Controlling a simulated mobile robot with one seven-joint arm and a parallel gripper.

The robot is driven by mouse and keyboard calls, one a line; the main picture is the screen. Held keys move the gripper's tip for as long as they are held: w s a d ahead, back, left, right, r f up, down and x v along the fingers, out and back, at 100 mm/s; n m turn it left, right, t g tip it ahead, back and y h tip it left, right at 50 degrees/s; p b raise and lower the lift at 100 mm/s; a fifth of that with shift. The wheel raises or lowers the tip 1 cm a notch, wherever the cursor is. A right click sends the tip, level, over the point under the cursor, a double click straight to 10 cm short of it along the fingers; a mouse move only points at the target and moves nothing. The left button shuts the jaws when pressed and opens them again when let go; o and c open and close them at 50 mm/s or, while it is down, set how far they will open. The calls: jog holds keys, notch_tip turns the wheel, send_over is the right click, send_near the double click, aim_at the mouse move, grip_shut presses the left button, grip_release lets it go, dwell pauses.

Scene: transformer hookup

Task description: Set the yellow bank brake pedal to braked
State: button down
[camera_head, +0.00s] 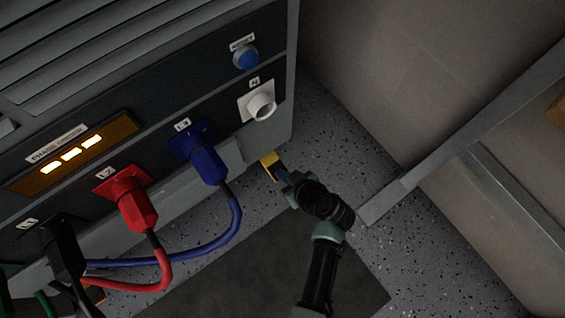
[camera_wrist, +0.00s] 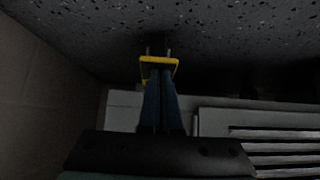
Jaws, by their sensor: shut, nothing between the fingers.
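The yellow brake pedal (camera_head: 269,163) sticks out low at the right end of the cabinet, close above the floor. In the wrist view the yellow pedal (camera_wrist: 160,62) shows as a small plate right at the fingertips. My gripper (camera_head: 284,177) is shut and empty, with its tips at or very near the pedal; I cannot tell for certain whether they touch it. In the wrist view my gripper's blue fingers (camera_wrist: 161,78) lie together, pointing at the pedal and covering part of it. The pedal's exact tilt is hard to tell.
The cabinet carries a blue plug (camera_head: 205,160), a red plug (camera_head: 128,200) and a black plug (camera_head: 64,248) with hanging cables, a white socket (camera_head: 261,106) and a blue button (camera_head: 246,58). A grey metal beam (camera_head: 455,140) stands right of my arm. A dark mat (camera_head: 250,270) lies on the speckled floor.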

jog(key=shift+f+b, duration=1.35)
jog(key=shift+f, duration=0.65)
jog(key=shift+a, duration=0.1)
